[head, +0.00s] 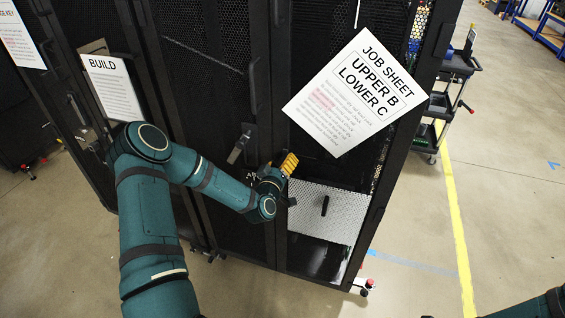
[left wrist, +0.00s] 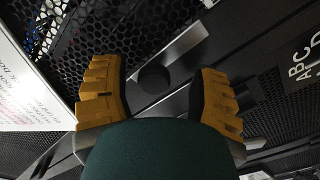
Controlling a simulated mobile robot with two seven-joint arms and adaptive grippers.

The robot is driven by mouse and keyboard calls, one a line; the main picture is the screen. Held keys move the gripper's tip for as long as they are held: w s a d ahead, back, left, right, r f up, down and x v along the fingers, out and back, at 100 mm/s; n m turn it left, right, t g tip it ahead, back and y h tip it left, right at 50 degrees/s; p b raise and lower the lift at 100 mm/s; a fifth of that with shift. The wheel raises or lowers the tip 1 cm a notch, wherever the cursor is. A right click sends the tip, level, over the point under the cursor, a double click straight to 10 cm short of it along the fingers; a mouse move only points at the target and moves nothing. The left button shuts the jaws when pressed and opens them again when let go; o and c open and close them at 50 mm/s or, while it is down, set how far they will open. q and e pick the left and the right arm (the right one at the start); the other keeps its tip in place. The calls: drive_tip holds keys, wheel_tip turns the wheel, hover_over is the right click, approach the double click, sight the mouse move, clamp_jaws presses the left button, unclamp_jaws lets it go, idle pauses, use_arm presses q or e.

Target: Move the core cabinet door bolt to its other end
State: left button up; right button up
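My left gripper (head: 288,164), with yellow fingers, is at the front of the black cabinet, near the seam between two doors. In the left wrist view my left gripper (left wrist: 155,95) has its fingers spread wide. A dark round knob (left wrist: 153,78) on a silver metal strip (left wrist: 182,58) shows between them, with gaps on both sides. I take this to be the door bolt; its travel ends are partly hidden by the fingers and my wrist. In the head view the gripper hides the bolt. My right gripper is not in view; only part of that arm shows at lower right.
A job sheet (head: 353,93) reading "UPPER B LOWER C" hangs right of the gripper. A latch handle (head: 240,143) sticks out on the door to its left. A perforated light panel (head: 328,212) is below right.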

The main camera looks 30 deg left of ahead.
use_arm(q)
drive_tip(key=shift+d+r, duration=0.1)
drive_tip(key=v, duration=1.2)
drive_tip(key=s+d+f+m+g+h+b, duration=0.1)
drive_tip(key=d+f+m+g+h, duration=0.25)
drive_tip(key=d+f, duration=0.35)
drive_tip(key=s+d+f+m+g+h+b, duration=0.15)
drive_tip(key=d+f+g+h, duration=0.3)
drive_tip(key=d, duration=0.45)
drive_tip(key=s+d+f+m+g, duration=0.3)
drive_tip(key=s+d+f+g, duration=0.3)
drive_tip(key=s, duration=0.5)
drive_tip(key=d+g+b, duration=0.1)
drive_tip(key=d, duration=0.1)
drive_tip(key=shift+s+d+f+m, duration=0.2)
drive_tip(key=shift+d+m, duration=0.15)
drive_tip(key=shift+m, duration=0.05)
